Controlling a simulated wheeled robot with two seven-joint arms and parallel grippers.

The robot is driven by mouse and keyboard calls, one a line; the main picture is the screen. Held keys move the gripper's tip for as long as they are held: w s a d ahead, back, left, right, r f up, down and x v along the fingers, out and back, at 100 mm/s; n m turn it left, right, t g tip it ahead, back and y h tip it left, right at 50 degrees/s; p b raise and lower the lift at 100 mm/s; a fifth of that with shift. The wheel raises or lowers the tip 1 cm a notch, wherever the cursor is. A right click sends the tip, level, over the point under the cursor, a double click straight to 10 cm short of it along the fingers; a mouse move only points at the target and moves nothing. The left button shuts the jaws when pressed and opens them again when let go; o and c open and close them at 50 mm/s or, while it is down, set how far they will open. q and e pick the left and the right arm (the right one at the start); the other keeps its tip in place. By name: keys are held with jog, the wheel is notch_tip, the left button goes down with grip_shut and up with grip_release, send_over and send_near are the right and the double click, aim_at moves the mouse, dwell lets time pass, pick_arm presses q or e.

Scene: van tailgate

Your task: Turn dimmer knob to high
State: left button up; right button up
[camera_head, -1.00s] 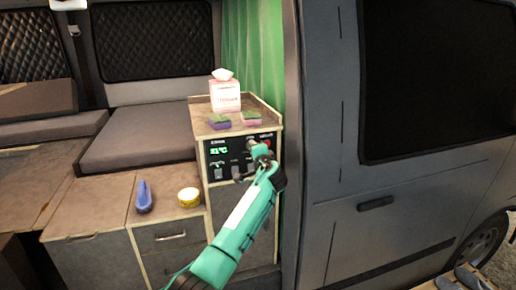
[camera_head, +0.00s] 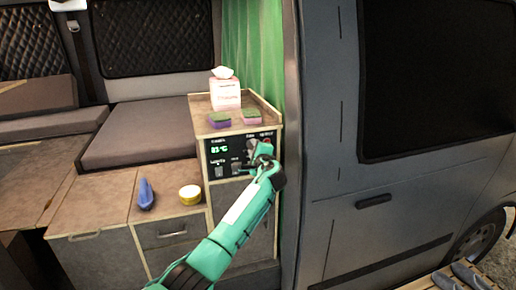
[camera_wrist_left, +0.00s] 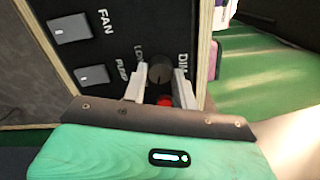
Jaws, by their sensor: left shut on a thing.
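The black control panel (camera_head: 223,160) is on the front of the wooden cabinet, with a green temperature display and switches. The dark round dimmer knob (camera_wrist_left: 160,72) is on this panel, beside a label starting "DIM" and a partly covered "LO". My left gripper (camera_wrist_left: 160,88) has its two pale fingers on either side of the knob, shut on it. In the head view, my left gripper (camera_head: 262,158) is at the panel's right part and hides the knob. The knob's pointer cannot be made out. My right gripper is in neither view.
A tissue box (camera_head: 225,94) and two sponges (camera_head: 220,120) (camera_head: 251,117) sit on the cabinet top. The van's door pillar (camera_head: 291,150) is close to the right. A red part shows below the knob.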

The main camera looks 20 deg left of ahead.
pick_arm(q)
jog(key=shift+a+r, duration=0.1)
jog(key=shift+r, duration=0.35)
jog(key=o, duration=0.9)
jog(key=shift+o, duration=0.4)
jog(key=shift+s+f, duration=0.1)
jog(key=shift+f, duration=0.15)
jog(key=shift+s+d+f+b, duration=0.15)
jog(key=shift+s+d+b, duration=0.15)
jog(key=shift+s+d, duration=0.1)
jog(key=b+v, duration=0.4)
jog(key=v, duration=0.8)
jog(key=shift+s+d+r, duration=0.15)
jog(key=shift+s+r, duration=0.15)
jog(key=shift+s, duration=0.05)
